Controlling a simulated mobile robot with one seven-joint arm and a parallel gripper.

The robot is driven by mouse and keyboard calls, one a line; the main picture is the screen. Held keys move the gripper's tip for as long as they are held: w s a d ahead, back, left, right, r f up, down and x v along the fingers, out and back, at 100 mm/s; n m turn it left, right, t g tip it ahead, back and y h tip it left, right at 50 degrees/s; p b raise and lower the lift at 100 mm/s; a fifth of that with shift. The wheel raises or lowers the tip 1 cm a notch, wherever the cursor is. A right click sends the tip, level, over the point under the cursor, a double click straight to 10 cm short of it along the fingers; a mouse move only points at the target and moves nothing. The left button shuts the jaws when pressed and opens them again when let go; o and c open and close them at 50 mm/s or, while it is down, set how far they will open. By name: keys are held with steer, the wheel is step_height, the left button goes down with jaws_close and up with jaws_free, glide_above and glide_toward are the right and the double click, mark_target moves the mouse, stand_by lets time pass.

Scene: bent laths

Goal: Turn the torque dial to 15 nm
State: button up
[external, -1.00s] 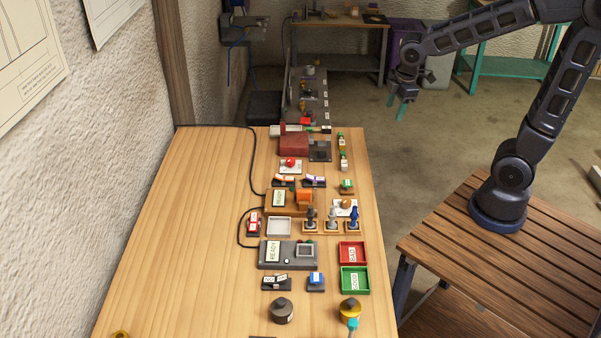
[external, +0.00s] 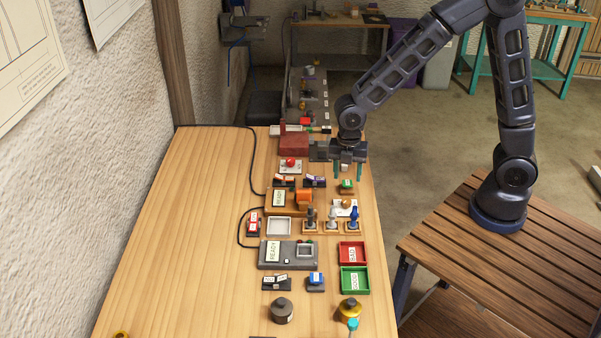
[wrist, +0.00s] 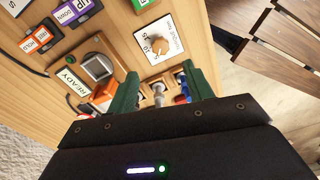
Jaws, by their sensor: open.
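The torque dial is a round tan knob (wrist: 158,47) on a white plate with small printed numbers. It is at the upper middle of the wrist view, and the way it points is too small to read surely. In the external view the dial (external: 346,204) sits on the right part of the bench, behind the dark, white and blue handles. My gripper (external: 348,174) is open and empty, pointing down above the bench near the green-topped switch. In the wrist view my gripper's green fingers (wrist: 162,84) are spread, apart from the dial.
A white-grey handle (wrist: 158,92) and a blue handle (external: 353,216) stand close to the dial. An orange part (external: 304,198) stands left of it. Red (external: 341,256) and green (external: 344,291) trays lie nearer the camera. The bench's left side is clear.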

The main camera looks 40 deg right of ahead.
mark_target(346, 200)
step_height(346, 200, down, 10)
steer(key=shift+s+d+f, duration=0.15)
steer(key=shift+f, duration=0.05)
stand_by(0.3)
steer(key=c, duration=1)
steer(key=shift+o, duration=0.2)
